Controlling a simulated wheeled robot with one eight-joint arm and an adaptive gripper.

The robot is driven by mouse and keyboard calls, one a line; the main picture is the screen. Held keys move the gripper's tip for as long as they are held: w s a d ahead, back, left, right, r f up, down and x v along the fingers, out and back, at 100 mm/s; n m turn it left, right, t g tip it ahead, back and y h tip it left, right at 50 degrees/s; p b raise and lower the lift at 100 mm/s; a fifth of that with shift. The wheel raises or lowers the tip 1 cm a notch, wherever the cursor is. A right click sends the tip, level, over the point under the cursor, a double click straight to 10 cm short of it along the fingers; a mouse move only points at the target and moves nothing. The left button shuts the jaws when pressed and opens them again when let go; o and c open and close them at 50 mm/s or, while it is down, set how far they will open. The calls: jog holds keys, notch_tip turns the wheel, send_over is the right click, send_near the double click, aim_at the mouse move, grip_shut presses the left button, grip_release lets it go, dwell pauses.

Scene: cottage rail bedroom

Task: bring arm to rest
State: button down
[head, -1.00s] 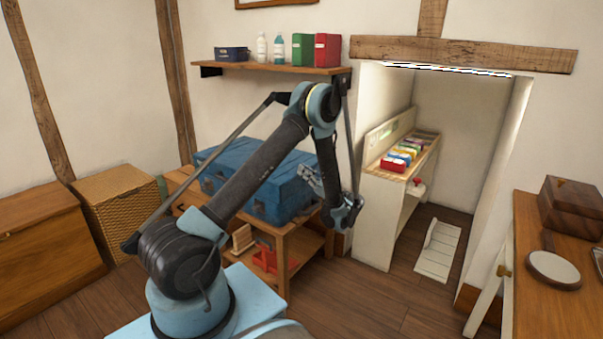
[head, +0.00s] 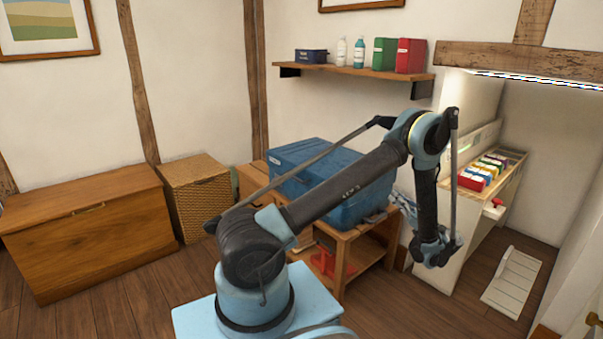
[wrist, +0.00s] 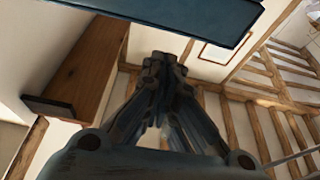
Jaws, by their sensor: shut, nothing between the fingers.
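My arm reaches up from its light blue base and bends down at the elbow, right of centre in the head view. My gripper (head: 403,205) shows only in part there, behind the down-hanging arm section and in front of the right end of the blue case. In the wrist view my gripper (wrist: 163,62) has its dark fingers drawn together at the tips. It is shut and empty.
A blue case (head: 355,206) sits on a low wooden table (head: 352,238) behind the arm. A wall shelf (head: 350,72) holds bottles and boxes above. An alcove unit (head: 478,222) stands right. A wooden chest (head: 90,235) and wicker basket (head: 195,190) stand left, with bare floor before them.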

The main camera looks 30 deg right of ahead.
jog(key=x, duration=1)
dwell(0.3)
jog(key=shift+d+f, duration=0.1)
jog(key=shift+d, duration=0.05)
